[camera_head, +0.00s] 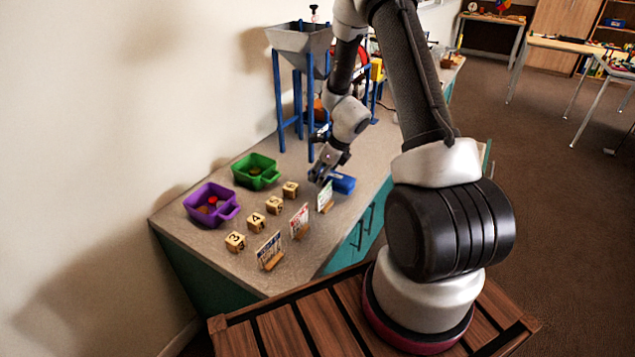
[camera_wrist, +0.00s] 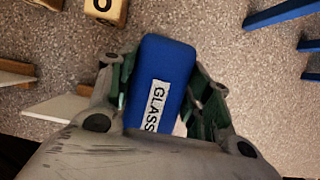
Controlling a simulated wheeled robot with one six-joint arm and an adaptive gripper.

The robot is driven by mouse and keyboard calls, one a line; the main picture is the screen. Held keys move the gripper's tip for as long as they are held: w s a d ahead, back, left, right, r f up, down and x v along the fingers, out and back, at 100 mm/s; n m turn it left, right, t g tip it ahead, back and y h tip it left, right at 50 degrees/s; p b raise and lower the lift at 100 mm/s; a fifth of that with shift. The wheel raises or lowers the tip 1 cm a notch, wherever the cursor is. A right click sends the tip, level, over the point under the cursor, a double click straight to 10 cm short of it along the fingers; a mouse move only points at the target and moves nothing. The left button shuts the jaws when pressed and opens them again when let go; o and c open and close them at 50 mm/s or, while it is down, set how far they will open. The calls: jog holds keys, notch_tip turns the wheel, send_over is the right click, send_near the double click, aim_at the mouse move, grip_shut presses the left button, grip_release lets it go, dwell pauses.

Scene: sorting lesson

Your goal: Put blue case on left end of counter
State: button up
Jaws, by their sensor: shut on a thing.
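The blue case (camera_head: 342,183) is at the front edge of the counter (camera_head: 205,258), right of the row of cards in the head view. In the wrist view the blue case (camera_wrist: 160,80) carries a white label reading "GLASS". My gripper (camera_head: 322,172) is shut on it, with a finger on each side in the wrist view (camera_wrist: 162,95). I cannot tell whether the case touches the counter or is just above it. The counter's left end lies at the near left of the head view, beyond the cards and number blocks.
A purple bin (camera_head: 211,204) and a green bin (camera_head: 256,171) stand along the wall. Several wooden number blocks (camera_head: 256,222) and standing cards (camera_head: 270,250) occupy the counter's left part. A hopper on blue legs (camera_head: 300,50) stands behind my gripper.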

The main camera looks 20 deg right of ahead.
jog(key=shift+f, duration=1.55)
jog(key=o, duration=1.2)
jog(key=shift+f, duration=0.1)
